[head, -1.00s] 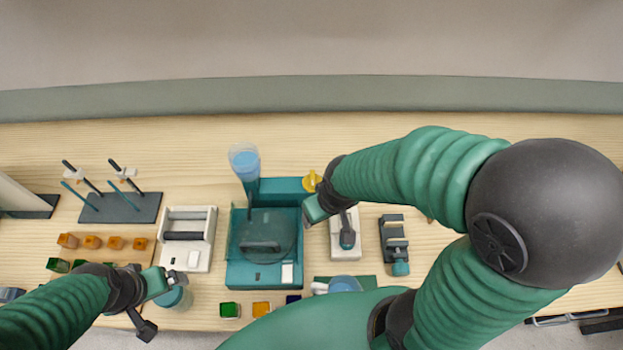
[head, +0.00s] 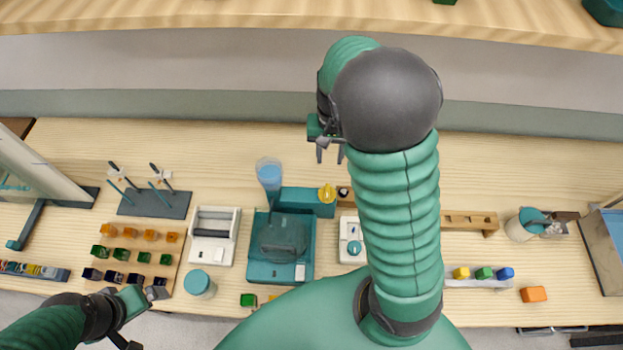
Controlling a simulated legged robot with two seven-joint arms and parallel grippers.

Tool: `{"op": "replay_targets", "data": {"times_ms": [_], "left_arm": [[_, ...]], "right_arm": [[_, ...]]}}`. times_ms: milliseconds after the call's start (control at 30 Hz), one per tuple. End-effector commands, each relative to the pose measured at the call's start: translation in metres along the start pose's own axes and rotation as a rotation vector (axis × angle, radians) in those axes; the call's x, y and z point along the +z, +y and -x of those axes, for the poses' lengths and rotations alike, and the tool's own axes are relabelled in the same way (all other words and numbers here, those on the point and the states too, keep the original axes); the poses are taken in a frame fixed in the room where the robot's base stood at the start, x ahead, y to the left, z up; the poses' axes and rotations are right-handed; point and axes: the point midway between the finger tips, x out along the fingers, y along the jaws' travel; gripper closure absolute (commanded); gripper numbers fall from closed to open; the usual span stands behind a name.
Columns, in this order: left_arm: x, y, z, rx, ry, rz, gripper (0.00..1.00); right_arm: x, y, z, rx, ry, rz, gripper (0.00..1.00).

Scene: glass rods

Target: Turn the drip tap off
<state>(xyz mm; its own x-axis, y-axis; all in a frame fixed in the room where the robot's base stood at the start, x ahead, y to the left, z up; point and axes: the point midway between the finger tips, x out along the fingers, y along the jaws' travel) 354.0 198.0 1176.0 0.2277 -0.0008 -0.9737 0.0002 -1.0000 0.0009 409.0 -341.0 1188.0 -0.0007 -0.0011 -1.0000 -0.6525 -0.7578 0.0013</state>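A yellow knob (head: 327,193), which looks like the drip tap, sits at the right end of a teal block behind the teal grinding machine (head: 262,271). A clear vessel of blue liquid (head: 269,174) stands at the back left of that machine. I cannot tell from the knob whether the tap is on or off. My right gripper (head: 330,155) is raised behind the knob, apart from it, with its two dark fingers spread and nothing between them. My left gripper (head: 147,318) is at the front left, with its fingers apart and empty, away from the tap.
A white device with a teal dial (head: 351,248) stands right of the machine, partly behind my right arm. A rod stand (head: 155,204), coloured cubes (head: 151,235) and a teal-lidded jar (head: 199,283) are to the left. Bare table lies behind the machine.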

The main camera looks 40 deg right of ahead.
Motion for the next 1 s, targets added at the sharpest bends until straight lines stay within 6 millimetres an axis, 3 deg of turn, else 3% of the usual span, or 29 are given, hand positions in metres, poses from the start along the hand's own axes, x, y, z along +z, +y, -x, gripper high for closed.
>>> {"op": "replay_targets", "data": {"times_ms": [167, 700, 833, 1000], "left_arm": [[0.000, 0.000, 0.001, 0.000, -0.001, 0.000, 0.08], [-0.003, 0.000, 0.013, 0.000, 0.000, 0.000, 0.08], [-0.003, 0.000, 0.014, 0.000, 0.000, 0.000, 0.08], [-0.003, 0.000, 0.014, 0.000, 0.000, 0.000, 0.08]], "right_arm": [[0.000, 0.001, -0.020, 0.003, -0.006, -0.004, 0.65], [0.001, 0.002, -0.151, 0.002, -0.005, -0.003, 0.65], [0.001, 0.001, -0.165, 0.001, -0.002, -0.001, 0.65], [0.000, 0.001, -0.170, 0.000, -0.001, -0.002, 0.65]]}}
